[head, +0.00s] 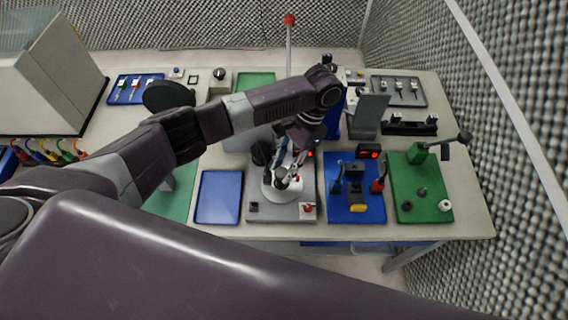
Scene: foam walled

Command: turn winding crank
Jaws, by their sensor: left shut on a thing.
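My left gripper (287,174) reaches down from above onto a grey station with a white round disc (273,190) near the table's front. Its fingers are shut on a small part above the disc, which I take to be the winding crank; the fingers and wrist hide most of it. The grey base plate (262,212) carries a red knob (308,208) at its front right corner and a small dark part at its front left. My right gripper is not in view.
A blue board (353,216) with a yellow part, and a green board (432,212) with a dark-handled arm (464,137), stand to the right. An empty blue tray (219,197) lies to the left. A red-topped pole (289,20) rises behind. Grey foam walls enclose the table.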

